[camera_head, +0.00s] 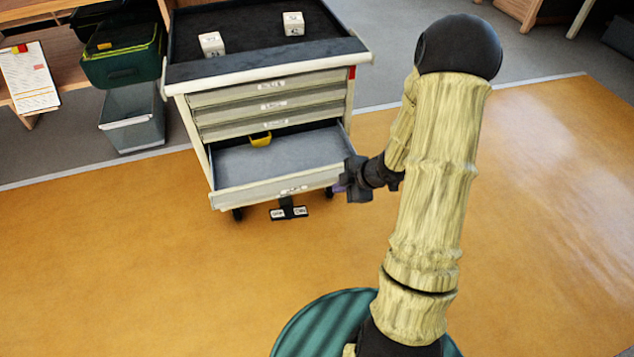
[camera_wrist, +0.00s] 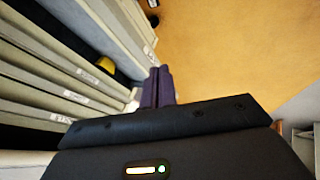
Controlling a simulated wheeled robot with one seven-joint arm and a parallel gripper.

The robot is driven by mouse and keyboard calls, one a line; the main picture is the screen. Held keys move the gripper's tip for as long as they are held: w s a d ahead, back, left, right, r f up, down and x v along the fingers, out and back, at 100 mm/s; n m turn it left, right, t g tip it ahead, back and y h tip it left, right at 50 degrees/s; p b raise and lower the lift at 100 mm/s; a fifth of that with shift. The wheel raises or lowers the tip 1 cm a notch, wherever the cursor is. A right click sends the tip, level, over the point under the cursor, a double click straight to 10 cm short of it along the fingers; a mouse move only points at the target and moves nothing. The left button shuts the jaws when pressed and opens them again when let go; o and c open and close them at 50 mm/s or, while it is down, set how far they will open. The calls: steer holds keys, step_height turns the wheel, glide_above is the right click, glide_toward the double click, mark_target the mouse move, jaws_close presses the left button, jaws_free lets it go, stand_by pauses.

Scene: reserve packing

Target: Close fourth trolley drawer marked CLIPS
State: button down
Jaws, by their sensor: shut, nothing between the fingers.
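The trolley (camera_head: 206,165) stands ahead of me with its fourth, lowest drawer (camera_head: 262,195) pulled out. The drawer's front carries a white label too small to read. A small yellow thing (camera_head: 260,139) lies at the back of the open drawer. The three drawers above are shut. My gripper (camera_head: 338,187) is at the right end of the open drawer's front, its fingers shut and empty. In the wrist view the purple fingers (camera_wrist: 158,88) are together beside the drawer front (camera_wrist: 138,32). I cannot tell whether they touch it.
Two white cubes, one on the left (camera_head: 211,44) and one on the right (camera_head: 293,24), sit on the trolley's dark top. Green (camera_head: 122,58) and grey (camera_head: 133,116) bins stand to the left. The orange floor in front is clear.

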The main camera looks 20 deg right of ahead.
steer(key=b, duration=0.4)
glide_toward(317, 183)
steer(key=a+f, duration=0.1)
steer(key=w+a+f, duration=0.1)
steer(key=a+f, duration=0.1)
steer(key=w+a+f, duration=0.1)
steer(key=f, duration=0.1)
steer(key=shift+w+a+f, duration=0.1)
steer(key=shift+a, duration=0.1)
steer(key=shift+w, duration=0.15)
